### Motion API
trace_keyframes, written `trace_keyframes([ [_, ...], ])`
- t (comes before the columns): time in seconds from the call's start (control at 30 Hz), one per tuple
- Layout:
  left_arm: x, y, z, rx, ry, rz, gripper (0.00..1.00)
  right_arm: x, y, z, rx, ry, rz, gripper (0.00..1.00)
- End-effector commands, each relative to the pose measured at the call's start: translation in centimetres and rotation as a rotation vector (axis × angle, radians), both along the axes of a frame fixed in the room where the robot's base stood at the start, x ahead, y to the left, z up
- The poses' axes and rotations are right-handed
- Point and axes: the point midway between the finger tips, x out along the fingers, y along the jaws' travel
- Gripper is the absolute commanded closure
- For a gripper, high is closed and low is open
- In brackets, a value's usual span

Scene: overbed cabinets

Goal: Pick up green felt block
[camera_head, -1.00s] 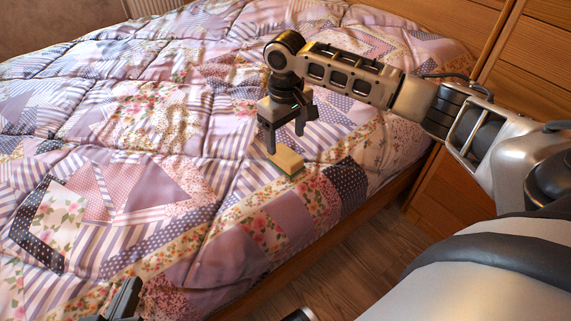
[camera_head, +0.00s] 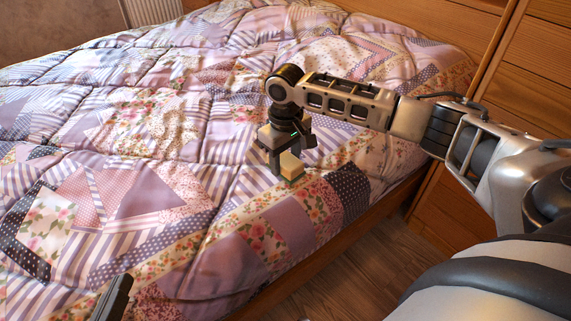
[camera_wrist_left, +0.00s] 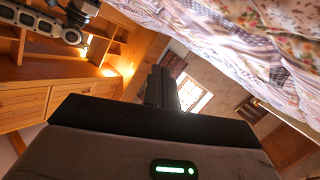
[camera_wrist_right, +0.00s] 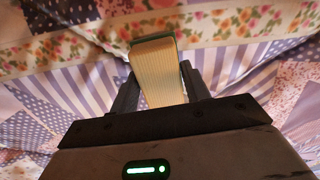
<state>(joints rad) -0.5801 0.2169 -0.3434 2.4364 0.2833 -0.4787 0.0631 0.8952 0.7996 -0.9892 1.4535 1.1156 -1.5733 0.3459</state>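The green felt block (camera_head: 291,167) is a pale yellow wooden block with a thin green felt layer. It is on the quilt near the bed's side edge. My right gripper (camera_head: 290,158) is low over the block, with a finger on either side of it. In the right wrist view the ridged block (camera_wrist_right: 158,72) lies between the fingertips, with green at its edges. My left gripper (camera_head: 114,300) is at the bottom left of the head view, far from the block. Its fingers (camera_wrist_left: 162,88) appear together and empty.
The patchwork quilt (camera_head: 150,190) covers the bed and is slightly puffy. The wooden bed rail (camera_head: 335,240) runs along its near side. Wooden cabinets (camera_head: 530,65) stand at the right. The quilt left of the block is clear.

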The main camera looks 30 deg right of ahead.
Motion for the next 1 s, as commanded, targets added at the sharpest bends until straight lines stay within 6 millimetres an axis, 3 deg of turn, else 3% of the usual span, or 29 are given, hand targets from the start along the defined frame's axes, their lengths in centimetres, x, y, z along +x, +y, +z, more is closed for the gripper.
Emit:
trace_keyframes([
  [0.37,0.0,0.0,0.1,0.004,0.000,0.001,1.00,0.0,0.0,0.3,0.000,-0.001,0.000,0.77],
  [0.63,0.1,0.3,0.5,0.057,0.001,0.007,1.00,0.1,0.0,3.5,0.001,-0.003,-0.001,0.77],
  [0.93,-0.4,1.5,-1.8,0.211,0.124,0.006,1.00,-5.3,0.9,10.3,-0.002,-0.001,0.004,0.77],
  [1.0,-0.3,1.7,-2.4,0.227,0.160,0.007,1.00,-7.4,1.3,10.7,-0.003,0.004,0.004,0.77],
])
